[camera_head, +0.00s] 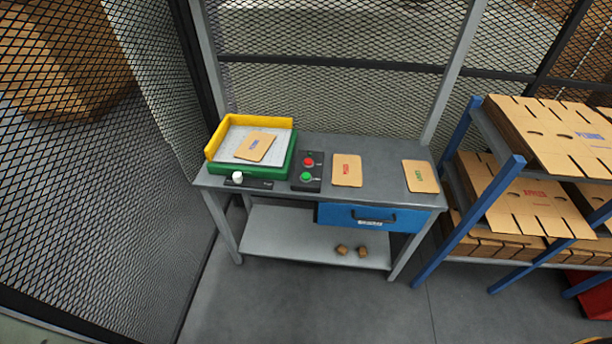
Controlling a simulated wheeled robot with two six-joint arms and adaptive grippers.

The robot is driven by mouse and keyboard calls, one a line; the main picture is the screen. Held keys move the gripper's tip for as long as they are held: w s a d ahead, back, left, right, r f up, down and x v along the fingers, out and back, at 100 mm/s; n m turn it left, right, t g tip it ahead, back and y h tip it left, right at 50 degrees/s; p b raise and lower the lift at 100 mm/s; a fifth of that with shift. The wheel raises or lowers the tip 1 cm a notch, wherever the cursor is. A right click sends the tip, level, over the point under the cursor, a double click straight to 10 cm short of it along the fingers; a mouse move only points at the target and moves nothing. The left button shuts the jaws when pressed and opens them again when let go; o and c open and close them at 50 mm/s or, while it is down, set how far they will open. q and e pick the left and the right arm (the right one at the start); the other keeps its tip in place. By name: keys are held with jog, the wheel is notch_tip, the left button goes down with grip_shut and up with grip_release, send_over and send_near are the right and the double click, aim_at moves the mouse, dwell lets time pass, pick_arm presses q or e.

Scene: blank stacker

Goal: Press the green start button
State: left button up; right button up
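The green button (306,177) sits on a small black control box (297,185) on the grey workbench. A red button (308,161) is above it on the same box. Left of the box is a green and yellow tray-like fixture (284,168) with a light plate and a tan cardboard blank (255,147) lying on it. Neither of my grippers shows in the head view, and nothing touches the green button.
Two tan blanks, one with red print (347,170) and one with green print (420,177), lie right of the box. A white knob (237,177) is at the bench's front left. A blue drawer (340,216) hangs below. Mesh fencing closes the back and left; a blue-framed rack (468,222) stands right.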

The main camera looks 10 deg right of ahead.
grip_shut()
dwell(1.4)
